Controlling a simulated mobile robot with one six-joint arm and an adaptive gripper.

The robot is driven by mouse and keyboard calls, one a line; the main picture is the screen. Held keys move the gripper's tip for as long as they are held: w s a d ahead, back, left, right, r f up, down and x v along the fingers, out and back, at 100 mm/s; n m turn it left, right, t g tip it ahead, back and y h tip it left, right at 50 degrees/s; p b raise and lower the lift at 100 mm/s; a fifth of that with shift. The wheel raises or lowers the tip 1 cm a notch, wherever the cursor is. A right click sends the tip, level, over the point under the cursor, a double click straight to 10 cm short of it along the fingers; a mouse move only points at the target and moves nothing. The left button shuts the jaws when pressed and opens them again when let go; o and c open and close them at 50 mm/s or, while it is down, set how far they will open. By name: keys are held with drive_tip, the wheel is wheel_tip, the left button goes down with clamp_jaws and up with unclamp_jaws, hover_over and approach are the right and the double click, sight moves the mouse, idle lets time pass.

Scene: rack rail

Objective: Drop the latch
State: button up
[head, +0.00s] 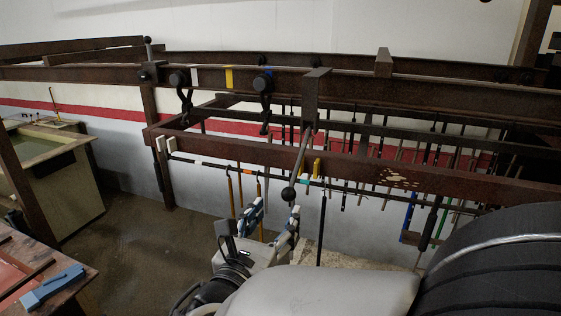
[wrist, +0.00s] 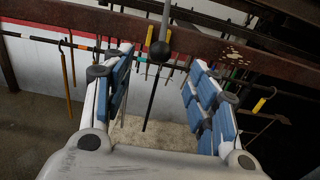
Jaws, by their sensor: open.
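A thin grey lever (head: 301,155) slants down from a rusty bracket (head: 316,92) on the upper rail and ends in a black ball knob (head: 288,194). It looks like a latch handle. In the wrist view the knob (wrist: 160,51) hangs at the top centre, in line with the gap between my fingers. My gripper (head: 272,214) is open and empty, below and left of the knob in the head view. Its blue-padded fingers also show in the wrist view (wrist: 159,62). The knob looks clear of both fingers; its depth is hard to tell. A short upright pin (head: 148,48) stands at the rail's left.
Two black hooks (head: 184,96) (head: 264,98) hang from the upper rail (head: 350,88). A lower rusty beam (head: 230,152) crosses behind the lever. Many thin rods hang behind it. A workbench with a blue tool (head: 52,287) is at lower left. The floor (head: 125,245) at left is open.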

sight(286, 198)
drive_tip(key=b+x, duration=0.1)
drive_tip(key=x, duration=0.6)
drive_tip(key=shift+w+d, duration=0.1)
drive_tip(key=shift+w, duration=0.1)
drive_tip(key=c, duration=1)
drive_tip(key=shift+o, duration=0.2)
